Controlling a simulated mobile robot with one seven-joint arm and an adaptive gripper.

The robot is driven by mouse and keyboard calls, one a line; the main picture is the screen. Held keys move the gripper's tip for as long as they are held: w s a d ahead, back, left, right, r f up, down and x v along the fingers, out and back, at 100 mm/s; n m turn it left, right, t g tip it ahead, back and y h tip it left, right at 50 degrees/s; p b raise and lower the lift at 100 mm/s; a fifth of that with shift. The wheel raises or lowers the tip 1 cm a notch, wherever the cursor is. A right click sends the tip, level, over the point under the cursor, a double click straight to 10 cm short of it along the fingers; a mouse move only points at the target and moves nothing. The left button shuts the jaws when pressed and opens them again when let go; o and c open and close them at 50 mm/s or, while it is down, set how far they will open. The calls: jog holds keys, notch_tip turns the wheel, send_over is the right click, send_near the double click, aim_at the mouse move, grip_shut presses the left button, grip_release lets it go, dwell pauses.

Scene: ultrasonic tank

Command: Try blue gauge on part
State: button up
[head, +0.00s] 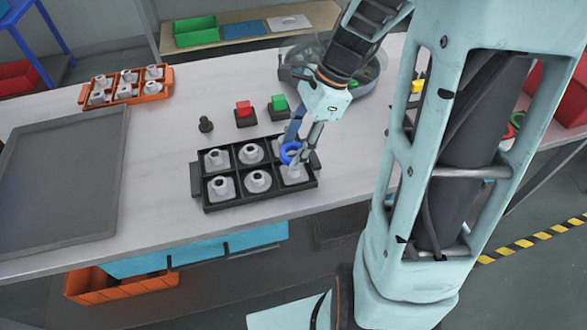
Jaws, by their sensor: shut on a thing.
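The blue gauge (286,155) is a ring. My gripper (297,152) is shut on it and holds it over the right end of the black tray (262,201). A pale grey part (294,175) sits below it in the front right compartment. The ring looks close above or at the top of this part; I cannot tell whether they touch. Similar parts with upright necks stand in other compartments, such as one front left part (221,188). The back right compartment is partly hidden by my gripper.
Behind the tray stand a red button box (245,115), a green button box (279,106) and a small black peg (205,124). A round basin (300,57) is behind my arm. An orange tray of parts (125,97) is at the back left. A flat grey tray (65,180) lies left.

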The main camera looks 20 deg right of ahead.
notch_tip(320, 180, up, 4)
jog(key=p, duration=0.4)
dwell(0.5)
